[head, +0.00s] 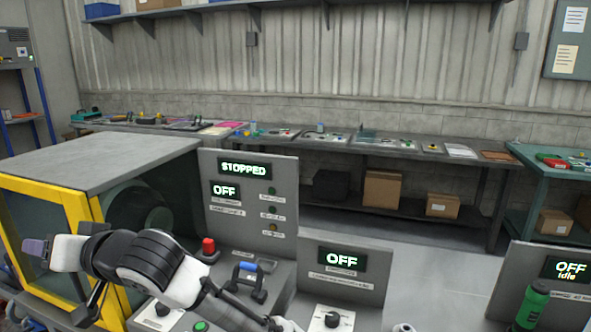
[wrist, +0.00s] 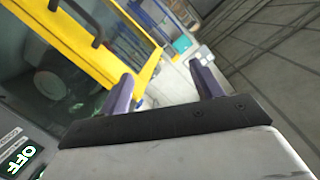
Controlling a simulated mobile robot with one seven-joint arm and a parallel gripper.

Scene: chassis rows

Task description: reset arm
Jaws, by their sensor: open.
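My arm (head: 150,262) reaches leftward across the lower left of the head view, in front of the machine with the yellow door frame. My gripper (head: 35,247) is at its left end, close to the yellow frame. In the wrist view my gripper (wrist: 163,90) shows two purple fingers spread wide apart with nothing between them. The floor and part of the yellow frame (wrist: 135,80) show beyond the fingers. I cannot tell whether the gripper touches the frame.
A control panel (head: 283,190) reading STOPPED and OFF stands right of the arm, with a red button (head: 208,246) and a blue-handled lever (head: 246,277) below. Another OFF panel (head: 343,270) is further right. A long workbench (head: 340,141) lines the back wall.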

